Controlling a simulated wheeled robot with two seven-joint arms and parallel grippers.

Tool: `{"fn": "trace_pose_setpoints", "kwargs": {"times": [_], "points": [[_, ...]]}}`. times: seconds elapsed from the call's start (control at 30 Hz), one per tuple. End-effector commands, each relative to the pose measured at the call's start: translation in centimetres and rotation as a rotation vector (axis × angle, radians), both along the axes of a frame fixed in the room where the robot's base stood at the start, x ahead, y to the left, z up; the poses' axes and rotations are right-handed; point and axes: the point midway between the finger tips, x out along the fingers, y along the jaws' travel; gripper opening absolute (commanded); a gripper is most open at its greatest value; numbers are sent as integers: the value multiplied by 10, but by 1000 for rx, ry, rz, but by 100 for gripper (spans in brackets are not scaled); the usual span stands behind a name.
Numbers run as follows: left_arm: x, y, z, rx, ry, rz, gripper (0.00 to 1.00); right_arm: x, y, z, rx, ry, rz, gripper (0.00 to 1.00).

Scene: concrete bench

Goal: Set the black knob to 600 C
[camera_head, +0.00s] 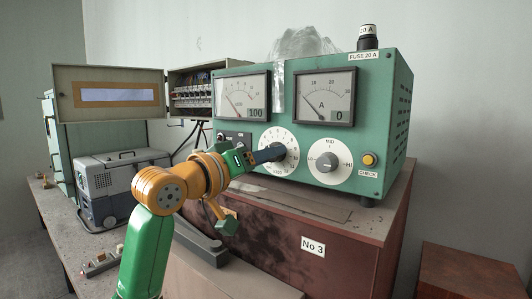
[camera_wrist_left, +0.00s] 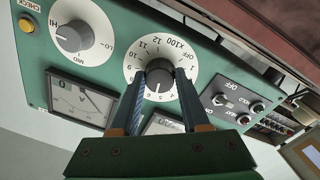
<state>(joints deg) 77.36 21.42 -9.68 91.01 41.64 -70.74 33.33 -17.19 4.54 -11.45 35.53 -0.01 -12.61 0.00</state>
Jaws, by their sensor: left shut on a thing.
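The black knob (camera_wrist_left: 159,80) sits in the middle of a white dial (camera_wrist_left: 133,66) marked OFF, 1 to 12 and x100, on the green instrument panel (camera_head: 237,124). My left gripper (camera_wrist_left: 160,76) is shut on the knob, with one finger on each side. The knob's white line points toward the 5 and 6 side of the dial in the left wrist view; the exact mark is hard to read. In the head view my left gripper (camera_head: 274,152) reaches the dial (camera_head: 284,134) from the left and hides much of the knob. My right gripper is not in view.
A second dial (camera_head: 343,176), marked LO, MID and HI, is right of the first. Two meters (camera_head: 242,97) (camera_head: 325,96) sit above. A yellow CHECK button (camera_head: 369,160) is at the far right. An open fuse box (camera_head: 205,88) and a grey machine (camera_head: 122,183) stand left.

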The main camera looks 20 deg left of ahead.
Motion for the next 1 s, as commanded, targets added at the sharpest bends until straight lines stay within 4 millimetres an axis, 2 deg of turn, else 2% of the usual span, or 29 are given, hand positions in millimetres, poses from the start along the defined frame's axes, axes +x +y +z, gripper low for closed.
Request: {"fn": "trace_pose_setpoints", "kwargs": {"times": [0.03,0.4,0.97,1.0], "points": [[-1,1,4,23,-18,3,0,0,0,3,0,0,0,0],[0,1,4,161,-69,3,0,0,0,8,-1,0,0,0],[-1,1,4,183,-78,2,0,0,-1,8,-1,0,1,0],[0,1,3,184,-76,3,54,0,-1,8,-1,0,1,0]]}}
